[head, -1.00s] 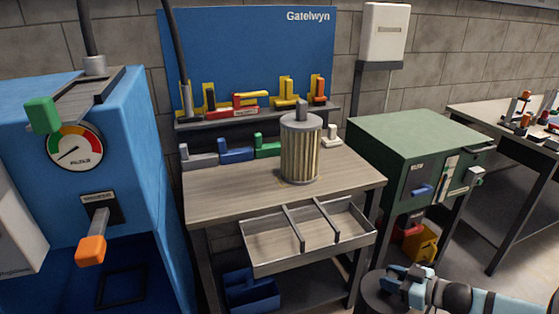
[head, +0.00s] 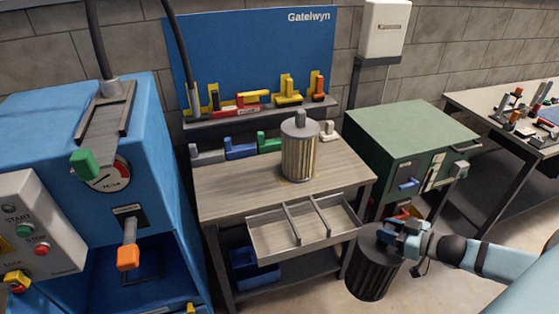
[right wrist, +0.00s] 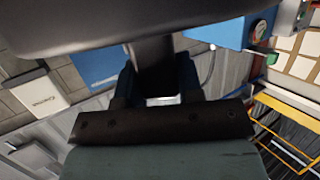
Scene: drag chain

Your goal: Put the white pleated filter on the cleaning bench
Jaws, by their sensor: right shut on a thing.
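A filter with pale cream pleats (head: 298,158) and a grey cap with a knob stands upright on the wooden bench top (head: 230,185). My right gripper (head: 398,232) is shut on the top knob of a second filter, a dark grey pleated one (head: 373,275). This dark filter hangs upright in front of the bench's right side, clear of the cream filter. In the right wrist view my fingers (right wrist: 158,90) close around a dark stem, with the dark cap (right wrist: 130,25) filling the top. My left gripper is out of view.
A divided open tray (head: 305,228) juts from the bench front. Coloured blocks and a blue Gatelwyn board (head: 250,55) line the back. A blue machine (head: 150,180) stands left, a green cabinet (head: 410,140) right. The bench top has free room beside the cream filter.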

